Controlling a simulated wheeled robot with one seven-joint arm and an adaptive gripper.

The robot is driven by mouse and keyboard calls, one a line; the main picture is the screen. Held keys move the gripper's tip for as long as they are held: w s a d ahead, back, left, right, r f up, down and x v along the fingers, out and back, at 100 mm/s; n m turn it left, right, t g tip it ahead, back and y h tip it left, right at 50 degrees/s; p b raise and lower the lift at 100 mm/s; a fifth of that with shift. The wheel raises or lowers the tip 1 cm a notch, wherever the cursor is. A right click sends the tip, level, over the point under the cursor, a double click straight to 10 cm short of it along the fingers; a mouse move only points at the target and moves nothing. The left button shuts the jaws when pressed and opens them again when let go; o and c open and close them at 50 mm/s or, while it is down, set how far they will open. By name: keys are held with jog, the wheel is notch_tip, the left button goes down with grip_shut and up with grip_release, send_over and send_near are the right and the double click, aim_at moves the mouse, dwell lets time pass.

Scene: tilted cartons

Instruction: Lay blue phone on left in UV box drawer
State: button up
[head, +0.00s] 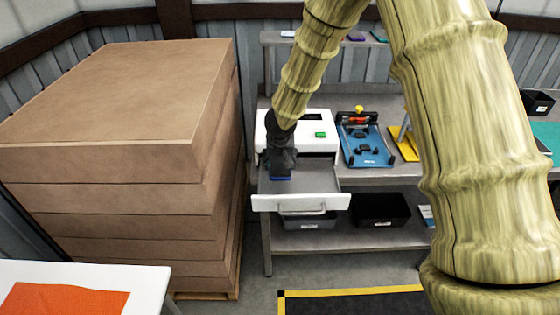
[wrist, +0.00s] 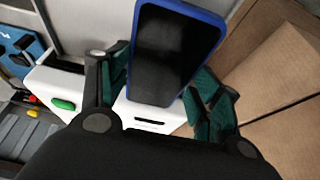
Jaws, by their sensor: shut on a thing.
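My gripper (wrist: 160,100) is shut on a blue phone (wrist: 170,52) with a dark face, between its green-padded fingers in the wrist view. In the head view my gripper (head: 281,168) is over the left part of the pulled-out drawer (head: 315,181), with a blue edge of the phone (head: 280,178) showing under it. The white UV box (head: 322,142) with a green button stands behind the drawer. The drawer's visible floor is bare on the right. I cannot tell whether the phone touches the drawer floor.
Stacked cartons (head: 120,110) rise just left of the bench. A blue fixture board (head: 366,145) and a yellow item (head: 404,143) lie right of the box. Dark bins (head: 381,209) sit on the shelf below the drawer. A white table with an orange sheet (head: 65,299) is at the front left.

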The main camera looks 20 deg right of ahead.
jog(key=b, duration=0.8)
send_over(280, 183)
jog(key=s, duration=0.1)
jog(key=shift+s+a+f, duration=0.1)
jog(key=shift+f, duration=1.65)
jog(key=shift+s+a+f, duration=0.1)
jog(key=shift+f, duration=2.4)
jog(key=shift+f, duration=0.2)
jog(key=o, duration=1.2)
jog(key=shift+r, duration=0.1)
jog(key=shift+v, duration=5.9)
jog(key=shift+s+a, duration=0.1)
